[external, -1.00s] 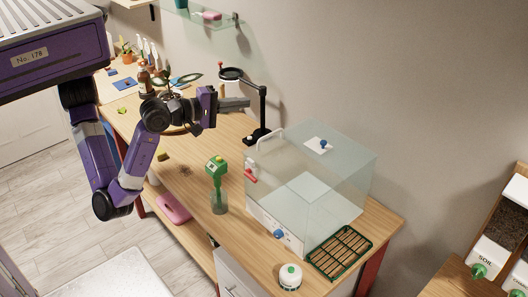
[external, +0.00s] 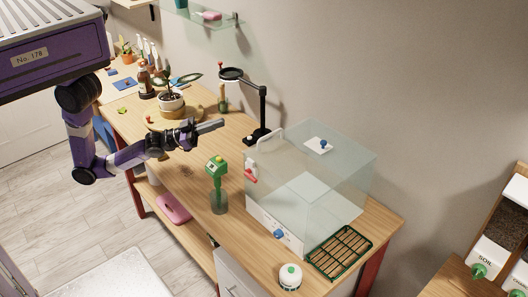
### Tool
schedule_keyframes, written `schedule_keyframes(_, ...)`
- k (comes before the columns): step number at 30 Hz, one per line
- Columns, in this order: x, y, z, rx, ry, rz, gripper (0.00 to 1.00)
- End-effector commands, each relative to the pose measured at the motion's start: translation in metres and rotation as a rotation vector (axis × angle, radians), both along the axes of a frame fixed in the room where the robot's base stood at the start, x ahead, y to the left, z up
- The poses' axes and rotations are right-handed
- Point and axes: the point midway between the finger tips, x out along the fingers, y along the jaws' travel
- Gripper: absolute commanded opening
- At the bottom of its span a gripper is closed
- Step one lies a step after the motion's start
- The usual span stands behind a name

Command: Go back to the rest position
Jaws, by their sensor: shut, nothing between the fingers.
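My gripper (external: 213,126) is shut and empty. It is held above the wooden workbench (external: 183,205), pointing right, between the potted plant and the green-topped bottle. My purple arm reaches in from the left, with its elbow low beside the bench's front edge. The gripper touches nothing that I can see.
A clear glass case (external: 335,185) stands right of my gripper. A green-topped bottle (external: 217,185) stands below the gripper in the picture. A black magnifier lamp (external: 262,110) is behind it. A potted plant (external: 172,103) stands on a round wooden stand. Open floor lies at left.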

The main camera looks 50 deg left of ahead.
Motion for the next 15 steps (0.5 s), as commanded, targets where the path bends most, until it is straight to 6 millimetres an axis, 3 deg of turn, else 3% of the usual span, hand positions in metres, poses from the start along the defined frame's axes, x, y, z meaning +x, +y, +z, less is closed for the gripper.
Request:
schedule_keyframes(1,-0.004,0.021,-0.017,0.036,0.007,0.023,0.00)
schedule_keyframes(3,-0.012,0.045,-0.035,0.073,0.014,0.049,0.00)
schedule_keyframes(8,-0.035,0.099,-0.071,0.128,0.061,0.121,0.00)
schedule_keyframes(15,-0.083,0.177,-0.117,0.147,0.219,0.275,0.00)
